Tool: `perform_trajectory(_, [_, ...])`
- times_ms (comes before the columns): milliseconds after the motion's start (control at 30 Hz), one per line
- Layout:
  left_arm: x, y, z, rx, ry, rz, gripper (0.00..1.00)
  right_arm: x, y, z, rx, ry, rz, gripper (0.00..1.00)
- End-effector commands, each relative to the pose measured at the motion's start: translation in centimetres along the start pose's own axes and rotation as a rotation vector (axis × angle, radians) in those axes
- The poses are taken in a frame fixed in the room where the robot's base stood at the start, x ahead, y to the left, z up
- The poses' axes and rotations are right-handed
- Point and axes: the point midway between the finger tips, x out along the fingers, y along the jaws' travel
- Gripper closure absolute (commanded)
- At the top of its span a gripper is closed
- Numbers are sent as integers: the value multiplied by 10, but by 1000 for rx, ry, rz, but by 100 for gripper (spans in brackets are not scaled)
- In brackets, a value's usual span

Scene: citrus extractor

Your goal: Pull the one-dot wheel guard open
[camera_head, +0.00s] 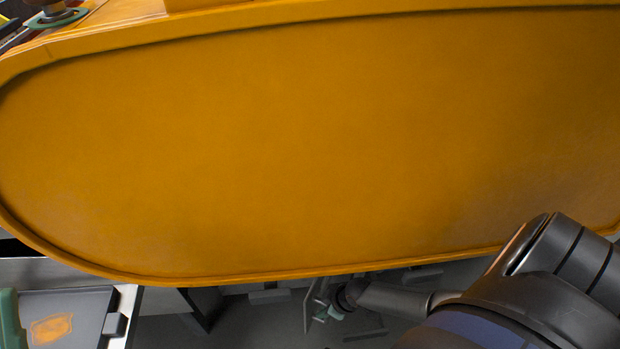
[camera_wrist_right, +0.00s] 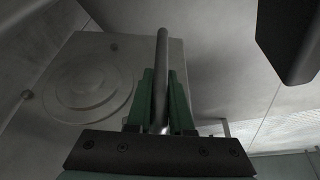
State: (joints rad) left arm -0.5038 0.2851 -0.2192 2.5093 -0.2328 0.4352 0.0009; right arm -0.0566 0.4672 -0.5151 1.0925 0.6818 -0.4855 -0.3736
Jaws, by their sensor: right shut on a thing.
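My right gripper (camera_head: 328,311) is small and partly hidden under the lower edge of a large orange panel in the head view. In the right wrist view its green fingers (camera_wrist_right: 161,108) are shut on a grey bar (camera_wrist_right: 162,65), one finger on each side. The bar runs up and away from the fingers, in front of a grey plate (camera_wrist_right: 145,62) with a round raised disc (camera_wrist_right: 87,88). No dot marking shows, so I cannot tell from the markings which guard the bar belongs to. My left gripper is in neither view.
The orange panel (camera_head: 310,140) with a raised rim fills most of the head view and hides what lies behind it. A grey tray (camera_head: 70,312) with an orange patch is at lower left. A dark block (camera_wrist_right: 288,38) hangs at upper right in the wrist view.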

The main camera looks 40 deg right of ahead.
Motion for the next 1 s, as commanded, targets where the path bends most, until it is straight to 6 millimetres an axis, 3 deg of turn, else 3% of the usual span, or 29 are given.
perform_trajectory(100, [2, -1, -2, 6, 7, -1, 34, -7, 3, 19, -3, -5, -2, 100])
perform_trajectory(400, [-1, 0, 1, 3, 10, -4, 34, -17, 12, 47, -2, -5, -6, 100])
perform_trajectory(1000, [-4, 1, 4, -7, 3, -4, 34, -22, 14, 59, 0, -9, -14, 100])
